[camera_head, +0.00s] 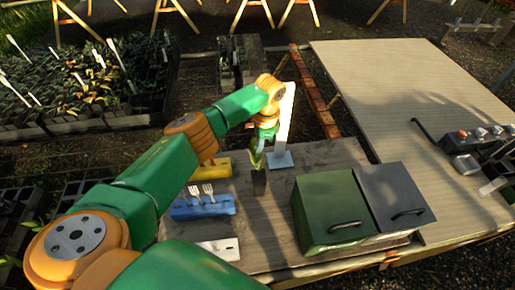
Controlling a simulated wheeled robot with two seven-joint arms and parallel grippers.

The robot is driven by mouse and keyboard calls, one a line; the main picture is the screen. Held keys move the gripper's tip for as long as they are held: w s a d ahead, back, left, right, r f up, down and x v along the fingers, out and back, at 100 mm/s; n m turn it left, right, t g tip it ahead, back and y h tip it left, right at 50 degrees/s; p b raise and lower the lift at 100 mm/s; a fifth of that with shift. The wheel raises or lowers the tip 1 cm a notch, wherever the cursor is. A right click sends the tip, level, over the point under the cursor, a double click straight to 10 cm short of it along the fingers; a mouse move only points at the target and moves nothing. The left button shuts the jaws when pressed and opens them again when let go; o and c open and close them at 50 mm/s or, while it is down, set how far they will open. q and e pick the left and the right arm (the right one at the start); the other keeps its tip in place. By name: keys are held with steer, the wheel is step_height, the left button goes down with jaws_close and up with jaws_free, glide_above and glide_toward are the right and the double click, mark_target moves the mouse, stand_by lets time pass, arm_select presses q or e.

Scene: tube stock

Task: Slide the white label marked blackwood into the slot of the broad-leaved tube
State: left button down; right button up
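My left arm reaches in from the lower left, and its gripper (261,148) hangs just above a dark tube (259,183) on the wooden table. Green leaf-like shapes show at the tube's top, close against the fingers. I cannot tell whether the fingers are open or shut, or whether they hold a label. A tall white upright strip (287,112) stands behind the gripper on a pale grey base (280,160). I cannot read any marking, and no slot is visible. My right gripper is not in view.
A yellow block (218,169) and a blue block (187,211) with white fork-shaped pieces stand left of the tube. A white plate (226,252) lies in front. A green lidded box (325,205) and grey box (397,190) stand right. Bare table lies between.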

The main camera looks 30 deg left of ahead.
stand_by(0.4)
arm_select(q)
steer(key=shift+f+b, duration=1.9)
steer(key=shift+f, duration=0.85)
steer(key=shift+f, duration=0.25)
steer(key=c, duration=1)
jaws_free()
